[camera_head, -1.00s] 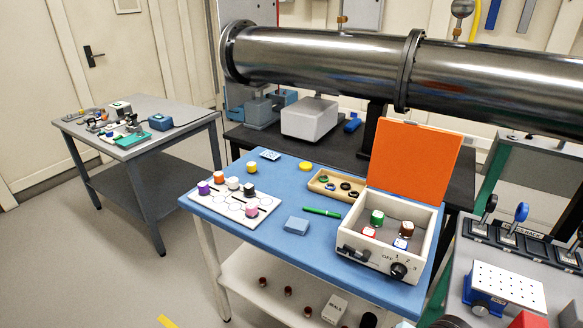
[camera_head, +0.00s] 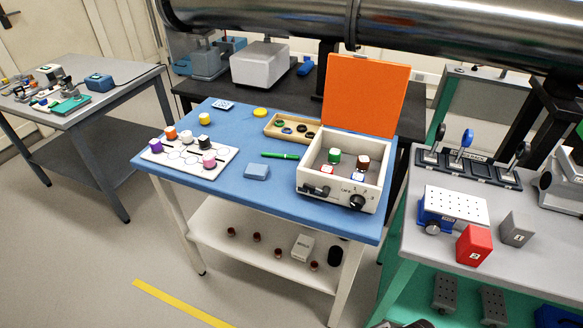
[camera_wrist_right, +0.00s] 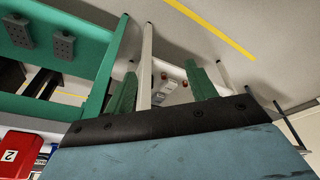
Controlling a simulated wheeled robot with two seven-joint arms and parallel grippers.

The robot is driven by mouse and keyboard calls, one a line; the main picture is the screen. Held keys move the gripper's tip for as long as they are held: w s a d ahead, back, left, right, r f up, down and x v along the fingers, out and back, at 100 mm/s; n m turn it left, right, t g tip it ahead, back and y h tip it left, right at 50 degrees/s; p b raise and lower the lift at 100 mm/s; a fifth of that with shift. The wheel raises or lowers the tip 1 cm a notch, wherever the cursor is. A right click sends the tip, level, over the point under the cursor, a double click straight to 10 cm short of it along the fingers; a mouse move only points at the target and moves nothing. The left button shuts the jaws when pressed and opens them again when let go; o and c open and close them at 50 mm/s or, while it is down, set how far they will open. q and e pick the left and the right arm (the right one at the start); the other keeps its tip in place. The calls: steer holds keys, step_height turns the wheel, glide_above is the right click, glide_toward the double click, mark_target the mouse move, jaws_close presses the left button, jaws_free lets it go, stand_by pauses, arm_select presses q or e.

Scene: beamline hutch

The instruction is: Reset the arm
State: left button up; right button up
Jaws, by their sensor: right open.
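My right gripper (camera_wrist_right: 162,88) shows in the right wrist view, with its two green fingers apart and nothing between them. Beyond the fingers are the pale legs of the blue-topped table and a lower shelf with small brown-red items. My left gripper is in neither view. The blue table (camera_head: 225,185) stands in the middle of the head view. On it is a white box (camera_head: 322,181) with its orange lid (camera_head: 365,95) standing open and several coloured vials inside.
A white mat (camera_head: 170,160) with coloured vials, a wooden tray (camera_head: 270,131), a green pen (camera_head: 280,155) and a blue block (camera_head: 257,171) lie on the blue table. A grey bench (camera_head: 430,235) at right holds a red block (camera_head: 474,244). A steel pipe (camera_head: 270,20) crosses behind.

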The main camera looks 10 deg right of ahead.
step_height(320, 180, down, 12)
steer(key=s+f, duration=0.1)
steer(key=s, duration=0.1)
steer(key=s+d+f+g+b, duration=0.2)
steer(key=s+d+f, duration=0.1)
steer(key=s+f, duration=1.3)
step_height(320, 180, down, 2)
steer(key=shift+s+f+b, duration=0.25)
steer(key=shift+s+b, duration=0.15)
